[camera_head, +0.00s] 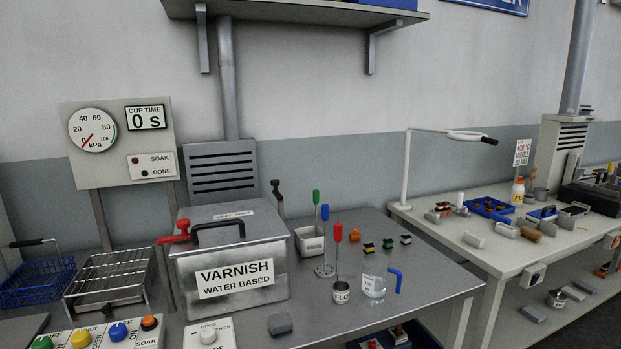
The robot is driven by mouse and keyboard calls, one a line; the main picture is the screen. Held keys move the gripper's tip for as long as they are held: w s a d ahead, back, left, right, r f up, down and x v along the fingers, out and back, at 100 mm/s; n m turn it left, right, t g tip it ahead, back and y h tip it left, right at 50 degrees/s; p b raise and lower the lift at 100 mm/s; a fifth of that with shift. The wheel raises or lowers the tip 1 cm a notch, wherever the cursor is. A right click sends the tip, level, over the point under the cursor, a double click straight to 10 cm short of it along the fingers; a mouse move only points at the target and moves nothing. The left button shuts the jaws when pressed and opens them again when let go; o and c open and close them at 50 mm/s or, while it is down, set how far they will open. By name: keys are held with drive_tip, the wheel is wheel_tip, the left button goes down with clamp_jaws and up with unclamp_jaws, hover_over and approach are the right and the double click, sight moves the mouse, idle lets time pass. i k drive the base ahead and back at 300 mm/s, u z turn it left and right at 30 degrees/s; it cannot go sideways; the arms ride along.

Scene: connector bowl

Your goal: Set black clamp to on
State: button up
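A metal tank (268,300) labelled "VARNISH WATER BASED" stands on the grey bench, its lid on. A black upright lever with a knob on top (276,187) stands at the tank's back right corner; it looks like the black clamp. Its lower end is partly hidden behind the tank. A red clamp (180,232) sits at the tank's left edge, its handle lying nearly flat. A black arched handle (217,226) is on the lid. My gripper is not in view.
A wire rack (108,281), a blue basket (37,284) and button panels (99,335) are left and front. A shelf (290,10) overhangs above.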

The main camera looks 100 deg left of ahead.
sight(274, 184)
drive_tip(key=i, duration=0.75)
drive_tip(key=u, duration=3.55)
drive_tip(key=i, duration=1.05)
